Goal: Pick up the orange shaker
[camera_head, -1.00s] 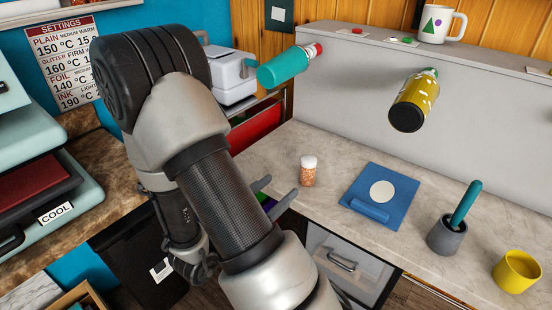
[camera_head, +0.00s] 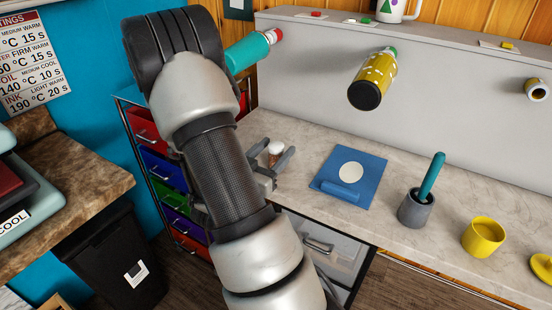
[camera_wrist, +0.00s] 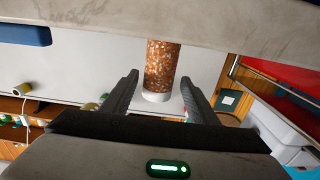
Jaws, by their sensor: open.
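The orange shaker (camera_head: 274,158) has a white cap and stands on the counter, partly hidden by my gripper in the head view. In the wrist view the orange shaker (camera_wrist: 162,66) appears upside down, its speckled orange body above its white cap. My gripper (camera_head: 277,152) is open at the shaker. In the wrist view the fingers of my gripper (camera_wrist: 160,78) lie one on each side of the shaker, with gaps on both sides. I cannot tell how deep the shaker sits between them.
A blue mat (camera_head: 365,165) with a white disc lies right of the shaker. Beyond it stand a grey mortar (camera_head: 416,211) with a teal pestle and a yellow cup (camera_head: 482,237). Teal and yellow bottles (camera_head: 371,80) stick out near the raised grey ledge (camera_head: 430,60). Drawers (camera_head: 165,165) stand at left.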

